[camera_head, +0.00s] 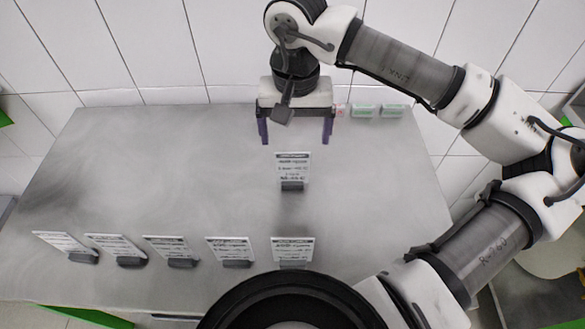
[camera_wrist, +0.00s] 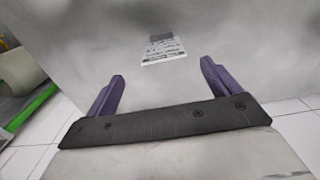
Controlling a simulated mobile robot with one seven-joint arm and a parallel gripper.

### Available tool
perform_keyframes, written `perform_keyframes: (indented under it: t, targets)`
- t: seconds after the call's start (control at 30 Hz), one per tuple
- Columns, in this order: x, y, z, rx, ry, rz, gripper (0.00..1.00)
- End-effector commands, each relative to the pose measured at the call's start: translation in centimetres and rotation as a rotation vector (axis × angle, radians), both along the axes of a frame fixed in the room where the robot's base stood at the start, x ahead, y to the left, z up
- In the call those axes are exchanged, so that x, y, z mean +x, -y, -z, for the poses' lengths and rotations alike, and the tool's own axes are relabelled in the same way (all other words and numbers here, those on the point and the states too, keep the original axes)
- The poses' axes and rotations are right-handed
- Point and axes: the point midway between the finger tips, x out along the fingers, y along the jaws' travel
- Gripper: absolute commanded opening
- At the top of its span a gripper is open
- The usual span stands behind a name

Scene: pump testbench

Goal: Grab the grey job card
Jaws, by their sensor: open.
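A pale grey-white card (camera_head: 293,167) with dark print stands in a small dark grey holder near the middle of the steel table, apart from the other cards. It also shows in the wrist view (camera_wrist: 164,51), ahead of the finger gap. My gripper (camera_head: 295,139) is open and empty, with purple fingers spread wide. In the head view it is just behind this card; in the wrist view the fingers (camera_wrist: 162,69) do not touch it. Several similar cards stand in a row along the front, one of them (camera_head: 173,248) mid-row. Their print is too small to read, and no card stands out as greyer.
Two small green-and-white boxes (camera_head: 363,110) and a pinkish item (camera_head: 341,111) sit at the table's back edge, right of my gripper. A tiled wall (camera_head: 150,45) rises behind. The table's left and right areas (camera_head: 375,190) are clear.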

Motion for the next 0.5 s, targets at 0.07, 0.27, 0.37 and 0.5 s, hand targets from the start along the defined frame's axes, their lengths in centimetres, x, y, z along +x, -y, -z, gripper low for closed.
perform_keyframes:
  t: [0.07,0.27,0.37,0.5]
  targets:
    - [-0.1,0.0,1.3,0.001,-0.003,0.000,0.89]
    - [-0.1,-0.1,3.1,0.002,-0.001,0.000,0.89]
    - [-0.1,-0.2,3.7,0.002,-0.002,-0.001,0.89]
    - [-0.2,-0.5,5.5,0.004,-0.004,-0.001,0.89]
